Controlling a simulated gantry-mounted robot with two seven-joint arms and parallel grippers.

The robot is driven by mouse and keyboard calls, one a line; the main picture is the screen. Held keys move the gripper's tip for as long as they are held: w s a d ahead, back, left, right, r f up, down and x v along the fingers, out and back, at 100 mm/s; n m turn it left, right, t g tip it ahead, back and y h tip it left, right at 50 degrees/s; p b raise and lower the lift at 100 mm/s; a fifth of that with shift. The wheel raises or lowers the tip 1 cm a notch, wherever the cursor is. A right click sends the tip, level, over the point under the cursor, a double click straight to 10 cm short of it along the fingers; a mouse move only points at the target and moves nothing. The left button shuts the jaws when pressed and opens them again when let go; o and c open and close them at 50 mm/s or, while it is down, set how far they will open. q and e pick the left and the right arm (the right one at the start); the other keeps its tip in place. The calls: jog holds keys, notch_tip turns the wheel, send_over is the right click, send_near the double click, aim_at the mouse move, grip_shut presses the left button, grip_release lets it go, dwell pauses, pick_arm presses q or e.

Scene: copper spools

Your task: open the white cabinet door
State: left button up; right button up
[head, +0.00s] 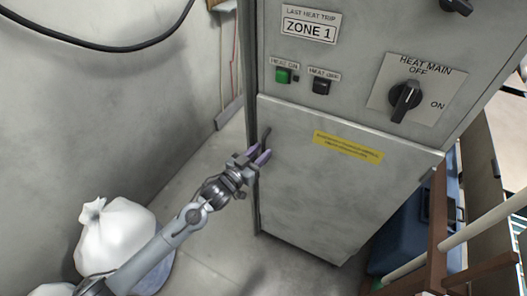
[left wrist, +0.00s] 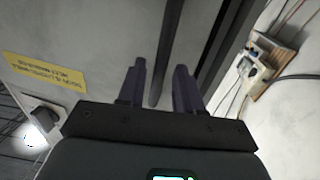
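The white-grey cabinet door (head: 320,190) fills the lower front of the cabinet and looks shut. It bears a yellow label (head: 348,147). A dark upright bar handle (head: 266,136) is near its left edge. My left gripper (head: 259,156) is at that edge, by the lower part of the handle. In the left wrist view, the handle (left wrist: 168,62) runs up between the two open fingers (left wrist: 159,85), with gaps on both sides. I cannot tell whether the fingertips reach past it in depth. My right gripper is not in view.
Above the door is a panel with a green button (head: 283,76), a black button (head: 321,86) and a rotary switch (head: 404,99). White bags (head: 115,238) lie at lower left. A blue bin (head: 405,235) and wooden frame (head: 438,220) stand right of the cabinet. Floor before the door looks mostly clear.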

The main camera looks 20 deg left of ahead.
pick_arm(q)
jog(key=shift+x, duration=1)
jog(key=shift+c, duration=0.5)
grip_shut()
